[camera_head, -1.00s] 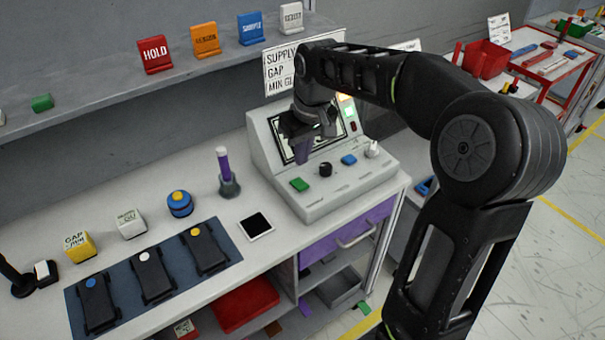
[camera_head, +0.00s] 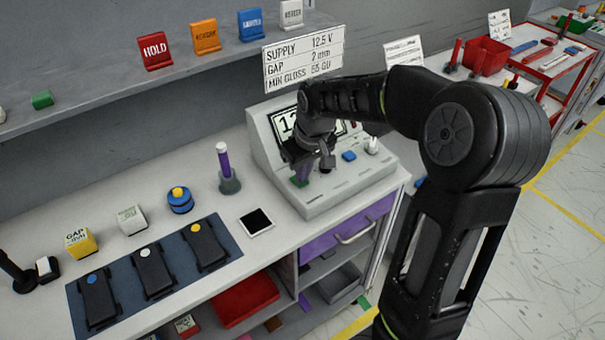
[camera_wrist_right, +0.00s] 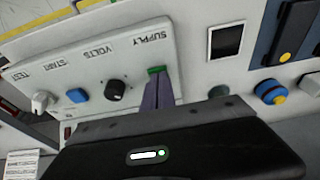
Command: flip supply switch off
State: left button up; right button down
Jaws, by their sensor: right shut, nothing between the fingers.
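The grey-white supply console (camera_head: 330,203) stands at the right end of the bench. Its green SUPPLY switch (camera_wrist_right: 156,70) shows in the wrist view, right at my right gripper's fingertips (camera_wrist_right: 157,82). In the head view the green switch (camera_head: 297,182) is partly hidden behind my right gripper (camera_head: 303,177). The right gripper is shut and empty, pointing down at the switch; whether it touches is hard to tell. The console's display (camera_head: 285,124) is mostly covered by my arm, with "1" and part of another digit showing. The switch's tilt cannot be told. My left gripper is not in view.
Beside the switch sit a black VOLTS knob (camera_wrist_right: 115,89), a blue START button (camera_wrist_right: 77,96) and a white TEST toggle (camera_wrist_right: 42,102). A card (camera_head: 303,58) reads SUPPLY 12.5 V.

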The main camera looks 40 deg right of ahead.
jog(key=f+b, duration=0.1)
jog(key=f+t+b, duration=0.1)
jog(key=b, duration=0.1)
jog(key=shift+s, duration=0.25)
jog(key=shift+s+r, duration=0.15)
jog(key=shift+r, duration=0.5)
jog(key=shift+w+p, duration=0.25)
jog(key=shift+p, duration=0.05)
jog(key=shift+w+r, duration=0.1)
jog(key=shift+w, duration=0.1)
jog(key=shift+w+r, duration=0.1)
jog(key=shift+w, duration=0.35)
